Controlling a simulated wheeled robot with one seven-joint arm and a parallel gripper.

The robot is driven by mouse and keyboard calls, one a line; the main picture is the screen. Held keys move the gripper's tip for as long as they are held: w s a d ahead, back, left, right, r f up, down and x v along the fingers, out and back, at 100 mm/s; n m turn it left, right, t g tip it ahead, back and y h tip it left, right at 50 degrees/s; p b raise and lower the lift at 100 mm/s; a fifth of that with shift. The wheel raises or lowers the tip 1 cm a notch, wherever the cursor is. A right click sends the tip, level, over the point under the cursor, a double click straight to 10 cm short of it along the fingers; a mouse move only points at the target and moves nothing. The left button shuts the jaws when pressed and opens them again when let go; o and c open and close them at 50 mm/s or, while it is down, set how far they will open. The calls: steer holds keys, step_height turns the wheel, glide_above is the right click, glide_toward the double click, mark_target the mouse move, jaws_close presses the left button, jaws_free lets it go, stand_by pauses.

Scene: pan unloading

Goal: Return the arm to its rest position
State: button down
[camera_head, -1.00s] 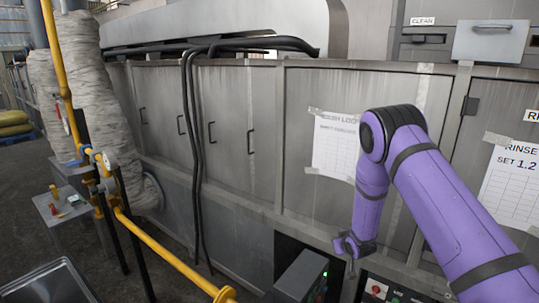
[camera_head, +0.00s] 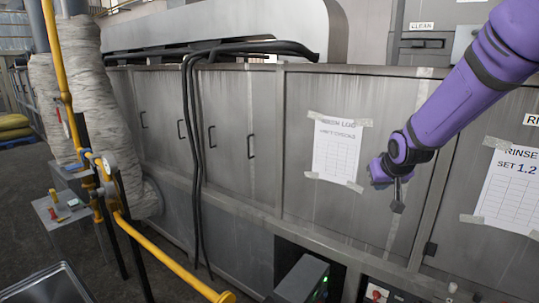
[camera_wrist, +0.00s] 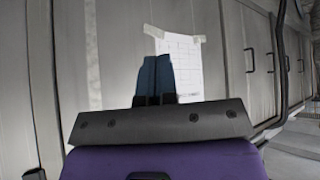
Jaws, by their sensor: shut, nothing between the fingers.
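My purple arm comes in from the upper right in the head view and slopes down to the left. My gripper (camera_head: 398,205) is at its lower end, in front of the grey cabinet panels and just right of a taped paper sheet. In the wrist view my gripper (camera_wrist: 156,58) shows two dark blue fingers side by side, shut with nothing between them. The fingers overlap the edge of the taped sheet (camera_wrist: 184,65) in that view.
Grey cabinets (camera_head: 240,140) span the back. Black cables (camera_head: 195,150) hang down their front. A yellow pipe (camera_head: 165,258) with a gauge crosses the lower left. A dark control box (camera_head: 303,280) stands at the bottom. A metal tray (camera_head: 48,285) shows at the lower left.

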steer(key=s+r+g, duration=0.1)
steer(key=s+r, duration=0.9)
steer(key=s, duration=0.6)
steer(key=s+r+g, duration=0.1)
steer(key=s+r, duration=0.1)
steer(key=s, duration=1.7)
steer(key=shift+d+r, duration=0.15)
steer(key=shift+r, duration=0.15)
